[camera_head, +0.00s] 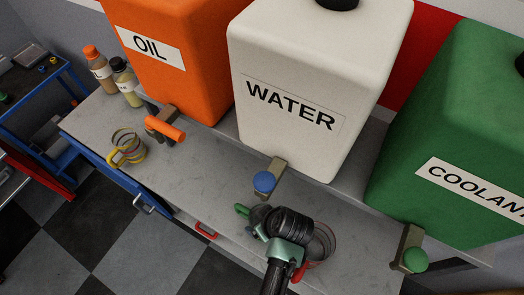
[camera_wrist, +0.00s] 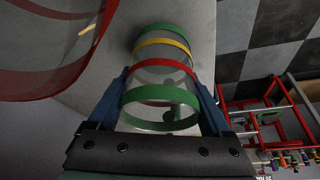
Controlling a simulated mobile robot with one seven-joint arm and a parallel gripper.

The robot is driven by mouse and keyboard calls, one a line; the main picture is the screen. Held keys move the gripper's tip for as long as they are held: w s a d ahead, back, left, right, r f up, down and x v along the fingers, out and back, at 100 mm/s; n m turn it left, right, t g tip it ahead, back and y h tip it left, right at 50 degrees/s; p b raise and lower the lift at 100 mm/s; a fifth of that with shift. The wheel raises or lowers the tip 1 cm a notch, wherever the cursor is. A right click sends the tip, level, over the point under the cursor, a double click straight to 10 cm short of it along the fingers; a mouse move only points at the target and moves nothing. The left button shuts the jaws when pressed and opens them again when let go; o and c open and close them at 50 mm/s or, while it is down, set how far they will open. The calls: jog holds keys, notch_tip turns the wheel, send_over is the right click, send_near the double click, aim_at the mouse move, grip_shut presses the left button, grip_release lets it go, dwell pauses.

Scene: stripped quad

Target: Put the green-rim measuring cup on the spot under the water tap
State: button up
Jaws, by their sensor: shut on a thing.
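The green-rim measuring cup (camera_wrist: 160,92) is clear, with green, yellow and red bands, and sits between the blue fingers of my gripper (camera_wrist: 160,80) in the wrist view. My gripper is shut on it. In the head view, the cup's green handle (camera_head: 243,211) sticks out left of my gripper (camera_head: 268,217); my gripper hides most of the cup. The water tap (camera_head: 264,182), with a blue knob, is on the front of the white WATER tank (camera_head: 290,60), just above the handle in the picture. I cannot make out the spot under the tap.
A red-rim measuring cup (camera_head: 325,240) stands close to my gripper's right; it fills the wrist view's upper left (camera_wrist: 50,50). A yellow-rim cup (camera_head: 128,148) stands at the bench's left. The orange OIL tap (camera_head: 165,129) and green COOLANT tap (camera_head: 414,258) jut over the grey bench (camera_head: 205,165).

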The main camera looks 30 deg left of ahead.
jog(key=shift+f, duration=0.15)
jog(key=o, duration=1.3)
jog(key=v, duration=1.2)
jog(key=shift+s, duration=0.1)
